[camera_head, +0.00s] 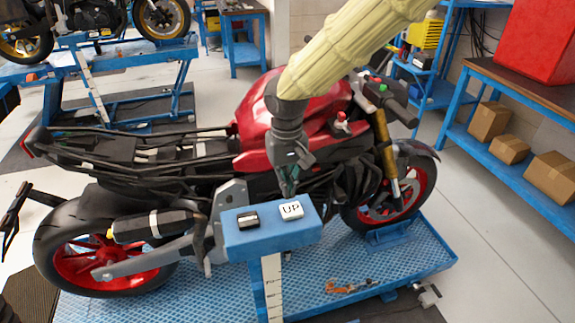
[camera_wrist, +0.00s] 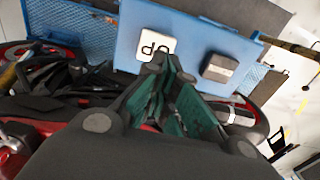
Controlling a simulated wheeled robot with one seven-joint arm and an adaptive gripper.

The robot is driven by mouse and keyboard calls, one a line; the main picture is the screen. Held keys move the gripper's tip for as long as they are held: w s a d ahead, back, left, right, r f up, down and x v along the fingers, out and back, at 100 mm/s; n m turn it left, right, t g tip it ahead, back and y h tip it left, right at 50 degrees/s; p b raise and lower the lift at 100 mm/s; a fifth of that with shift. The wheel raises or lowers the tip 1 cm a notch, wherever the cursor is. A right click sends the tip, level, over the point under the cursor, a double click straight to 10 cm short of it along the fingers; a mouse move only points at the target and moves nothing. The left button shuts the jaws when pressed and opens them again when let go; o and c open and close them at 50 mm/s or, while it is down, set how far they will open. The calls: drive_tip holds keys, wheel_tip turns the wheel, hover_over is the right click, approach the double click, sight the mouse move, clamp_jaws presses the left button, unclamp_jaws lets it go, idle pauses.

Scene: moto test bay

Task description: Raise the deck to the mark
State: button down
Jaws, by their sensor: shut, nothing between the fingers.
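My gripper (camera_head: 289,190) is shut and empty, pointing down just above the white UP button (camera_head: 291,211) on the blue control box (camera_head: 262,238). In the wrist view the fingertips (camera_wrist: 170,68) overlap the edge of the UP button (camera_wrist: 152,46); I cannot tell whether they touch it. A dark button with a pale band (camera_head: 248,220) sits left of it. The blue deck (camera_head: 410,262) carries a red and black motorcycle (camera_head: 265,105) and looks low, near the floor. A white scale (camera_head: 271,285) with black ticks stands under the box; I cannot make out a distinct target mark.
An orange tool (camera_head: 348,286) lies on the deck's front part. A blue shelf bench (camera_head: 520,165) with cardboard boxes stands at the right, a red case (camera_head: 535,50) on top. Floor at the right is clear.

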sight(287, 208)
drive_tip(key=f, duration=0.1)
drive_tip(key=f+p, duration=0.1)
drive_tip(key=f, duration=0.1)
drive_tip(key=shift+s+d, duration=0.15)
drive_tip(key=shift+s, duration=0.05)
drive_tip(key=shift+w+f+p, duration=0.1)
drive_tip(key=shift+f+p, duration=0.3)
drive_tip(key=shift+f, duration=0.6)
drive_tip(key=shift+f, duration=0.15)
